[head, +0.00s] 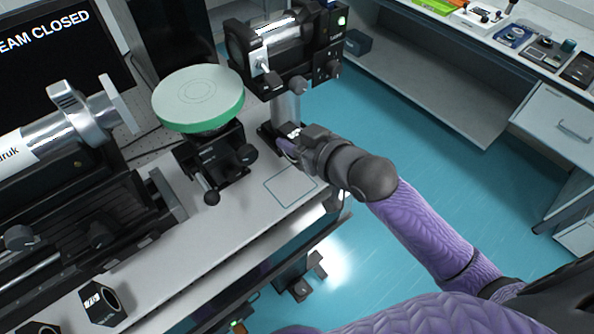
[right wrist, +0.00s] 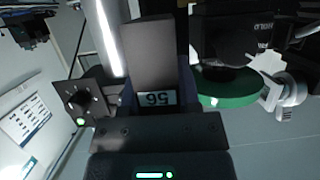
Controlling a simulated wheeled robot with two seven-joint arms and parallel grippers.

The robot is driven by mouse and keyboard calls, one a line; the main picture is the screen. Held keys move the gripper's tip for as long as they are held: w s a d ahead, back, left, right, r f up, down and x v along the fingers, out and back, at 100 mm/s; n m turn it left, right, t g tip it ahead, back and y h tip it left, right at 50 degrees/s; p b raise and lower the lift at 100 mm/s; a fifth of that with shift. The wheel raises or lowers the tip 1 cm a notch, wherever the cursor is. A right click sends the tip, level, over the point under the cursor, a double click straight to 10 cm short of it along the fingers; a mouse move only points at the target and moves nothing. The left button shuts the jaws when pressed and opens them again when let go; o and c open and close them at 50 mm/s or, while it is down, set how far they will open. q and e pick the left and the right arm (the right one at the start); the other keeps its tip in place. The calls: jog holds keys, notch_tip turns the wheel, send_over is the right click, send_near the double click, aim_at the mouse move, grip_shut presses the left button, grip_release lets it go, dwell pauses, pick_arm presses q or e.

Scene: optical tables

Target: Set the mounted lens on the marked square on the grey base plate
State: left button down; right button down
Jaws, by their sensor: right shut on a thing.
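My right gripper (head: 291,146) is shut on a dark mount, the mounted lens, largely hidden by the gripper in the head view. In the right wrist view the mounted lens (right wrist: 150,55) is a dark block with a white label that reads 56 upside down; no glass shows. The marked square (head: 290,187) is a thin outline on the pale grey base plate (head: 236,212). It is empty, and the gripper is just above and beyond it in the head view. I cannot tell the height of the mounted lens above the plate. My left gripper is not in view.
A green-rimmed round disc (head: 198,97) on a black stage stands left of the square. A black instrument (head: 283,50) on a post stands behind the gripper. A black labelled mount (head: 103,302) sits at lower left. Blue floor (head: 440,180) lies beyond the plate's right edge.

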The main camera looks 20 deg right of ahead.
jog(key=shift+w+a+r, duration=0.2)
jog(key=shift+a+r, duration=0.15)
notch_tip(320, 180, down, 10)
jog(key=b, duration=0.3)
jog(key=shift+a+f+b, duration=0.15)
jog(key=shift+f+b, duration=0.1)
jog(key=shift+b, duration=0.1)
jog(key=shift+r, duration=0.15)
jog(key=shift+c, duration=1.8)
grip_release()
jog(key=shift+o, duration=0.2)
